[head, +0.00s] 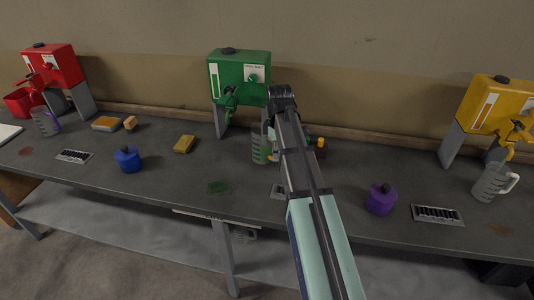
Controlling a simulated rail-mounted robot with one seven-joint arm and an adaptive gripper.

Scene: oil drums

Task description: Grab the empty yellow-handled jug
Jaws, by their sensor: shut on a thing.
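A clear jug (260,146) stands on the workbench (215,165), in front of the green drum. A bit of yellow shows at its right side, where its handle is partly hidden by my arm. Green shows through or on its wall; I cannot tell whether it is empty. My gripper (273,146) is at the jug's right side, mostly hidden behind my arm, and shut on the jug. The jug looks upright.
Green (239,78), red (52,67) and yellow (498,105) drums stand along the wall. A purple-handled jug (44,121) and a white-handled jug (490,182) stand at the sides.

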